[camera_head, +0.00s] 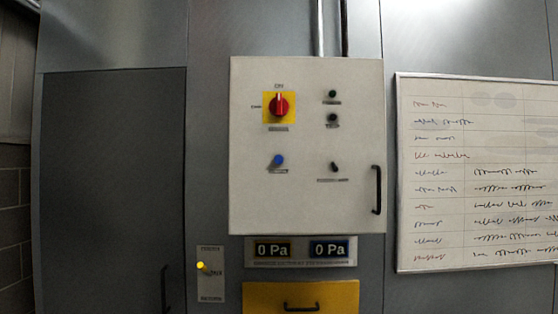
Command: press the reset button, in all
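A light grey control box (306,210) is mounted on the grey metal wall. On its lower left is a round blue button (278,160) with a small label under it, too blurred to read. Above it is a red rotary switch (279,105) on a yellow plate. Two small dark round controls, an upper one (332,94) and a lower one (332,118), sit at the upper right. A small black selector (334,167) sits below them. I cannot read which control is marked reset. Neither of my grippers is in view.
A black handle (377,190) sticks out at the box's right edge. Below are two displays reading 0 Pa (272,250) and a yellow drawer front (260,300) with a black handle. A yellow-tipped switch (202,266) is lower left. A whiteboard (475,170) hangs right.

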